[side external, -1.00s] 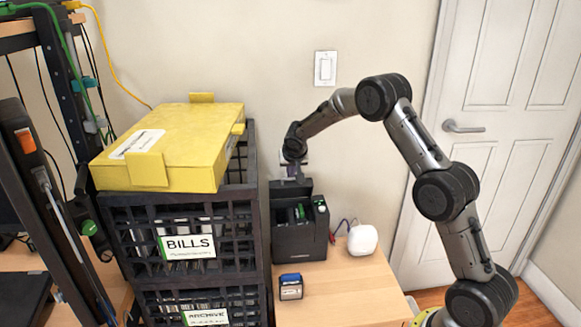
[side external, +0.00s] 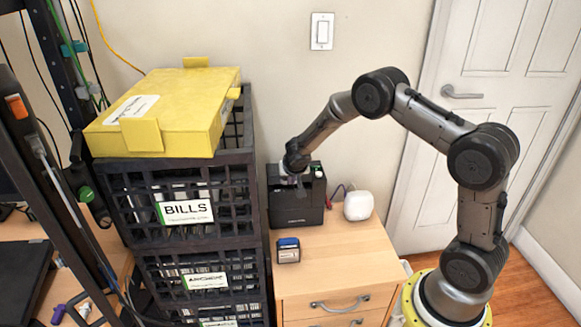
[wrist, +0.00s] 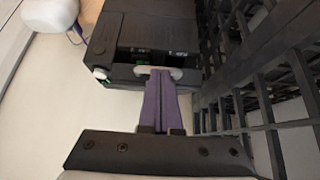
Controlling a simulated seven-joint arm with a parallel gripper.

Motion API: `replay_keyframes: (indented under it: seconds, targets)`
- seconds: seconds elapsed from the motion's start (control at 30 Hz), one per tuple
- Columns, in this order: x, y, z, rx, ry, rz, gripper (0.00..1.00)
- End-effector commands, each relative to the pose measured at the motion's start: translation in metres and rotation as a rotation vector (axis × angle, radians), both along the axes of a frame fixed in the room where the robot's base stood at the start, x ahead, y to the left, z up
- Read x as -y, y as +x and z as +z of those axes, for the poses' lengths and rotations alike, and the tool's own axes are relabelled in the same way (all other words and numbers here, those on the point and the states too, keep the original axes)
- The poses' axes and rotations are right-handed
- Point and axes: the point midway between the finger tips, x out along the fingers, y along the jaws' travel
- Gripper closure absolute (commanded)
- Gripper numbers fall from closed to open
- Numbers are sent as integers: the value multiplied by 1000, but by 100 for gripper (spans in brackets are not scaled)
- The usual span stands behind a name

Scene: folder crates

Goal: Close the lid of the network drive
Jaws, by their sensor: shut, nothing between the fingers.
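The network drive (side external: 292,212) is a black box on the wooden cabinet, close beside the black crates. It also shows in the wrist view (wrist: 155,20), with its dark opening and small green parts inside visible. In the wrist view the lid's dark edge (wrist: 120,76) with a light grey tab lies just past my fingertips; the lid's exact angle is hard to tell. My gripper (side external: 290,182) is low over the back of the drive and hides part of the lid. In the wrist view its purple fingers (wrist: 160,78) are together and empty, at or touching the grey tab.
Stacked black crates (side external: 180,250) stand immediately left of the drive, with a yellow box file (side external: 185,100) on top. A white rounded device (side external: 358,205) sits to the right. A small dark-blue box (side external: 288,250) lies in front. The cabinet top (side external: 335,250) is otherwise clear.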

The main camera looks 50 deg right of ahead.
Motion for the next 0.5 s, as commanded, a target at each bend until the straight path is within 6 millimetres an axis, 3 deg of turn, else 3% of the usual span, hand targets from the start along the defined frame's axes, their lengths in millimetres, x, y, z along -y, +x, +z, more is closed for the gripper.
replay_keyframes:
  seconds: [0.5]
  targets:
    - [-6,-6,-37,53,-55,3,100]
